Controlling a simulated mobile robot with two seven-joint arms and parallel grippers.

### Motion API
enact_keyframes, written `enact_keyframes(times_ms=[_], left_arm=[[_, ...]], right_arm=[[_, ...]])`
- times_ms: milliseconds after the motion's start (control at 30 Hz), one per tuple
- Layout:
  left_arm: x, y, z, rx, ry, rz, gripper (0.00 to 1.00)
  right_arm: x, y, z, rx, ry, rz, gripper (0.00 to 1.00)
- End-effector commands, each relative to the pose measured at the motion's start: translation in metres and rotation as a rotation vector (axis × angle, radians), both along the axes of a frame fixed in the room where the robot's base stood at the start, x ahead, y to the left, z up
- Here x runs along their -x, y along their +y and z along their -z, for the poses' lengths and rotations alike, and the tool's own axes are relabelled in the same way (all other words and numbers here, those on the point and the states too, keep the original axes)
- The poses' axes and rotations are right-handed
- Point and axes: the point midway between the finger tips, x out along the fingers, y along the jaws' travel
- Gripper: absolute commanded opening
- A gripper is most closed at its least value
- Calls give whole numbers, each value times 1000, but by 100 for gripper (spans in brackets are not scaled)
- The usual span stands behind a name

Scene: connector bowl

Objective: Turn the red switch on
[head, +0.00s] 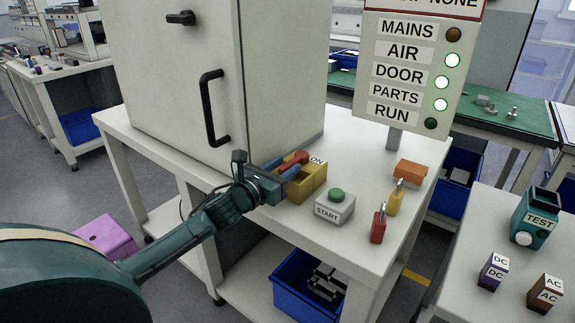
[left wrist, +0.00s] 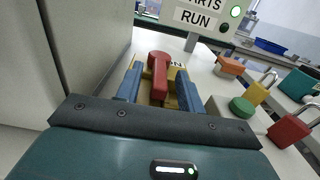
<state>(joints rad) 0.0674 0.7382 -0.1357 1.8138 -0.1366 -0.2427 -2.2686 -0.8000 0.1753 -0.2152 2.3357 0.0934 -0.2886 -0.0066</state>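The red switch (head: 295,159) is a red lever on a yellow box (head: 314,179) with an ON label (head: 317,160), on the white table by the cabinet. My left gripper (head: 283,168) is at the lever. In the left wrist view, the red lever (left wrist: 158,72) stands between the two blue fingers of my left gripper (left wrist: 158,80). The fingers are apart, one on each side, with gaps to the lever. The gripper hides part of the yellow box. My right gripper is not in view.
A sign panel (head: 413,65) shows MAINS dark, AIR, DOOR and PARTS lit, RUN dark. A START button box (head: 328,209), a red padlock (head: 378,226), a yellow padlock (head: 396,199) and an orange block (head: 411,174) stand right of the switch. The cabinet (head: 220,70) rises behind left.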

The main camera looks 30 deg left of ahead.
Motion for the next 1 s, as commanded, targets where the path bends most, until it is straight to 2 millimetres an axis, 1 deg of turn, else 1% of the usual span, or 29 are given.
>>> enact_keyframes(times_ms=[33, 100, 200, 500, 567, 900, 1000], left_arm=[[-6, -1, 0, 1, -1, 0, 38], [-11, -1, -1, 0, -2, 0, 38], [-16, -2, 0, 0, 0, 1, 38], [-17, -2, 0, 0, 1, 1, 38], [-17, -2, 0, 0, 1, 1, 34], [-17, -2, 0, 0, 0, 1, 6], [-17, -2, 0, 0, 0, 1, 0]], right_arm=[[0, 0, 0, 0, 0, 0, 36], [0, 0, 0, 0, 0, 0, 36], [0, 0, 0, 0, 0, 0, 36], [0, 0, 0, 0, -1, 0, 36], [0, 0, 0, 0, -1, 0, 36], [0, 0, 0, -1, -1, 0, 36], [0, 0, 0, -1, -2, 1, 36]])
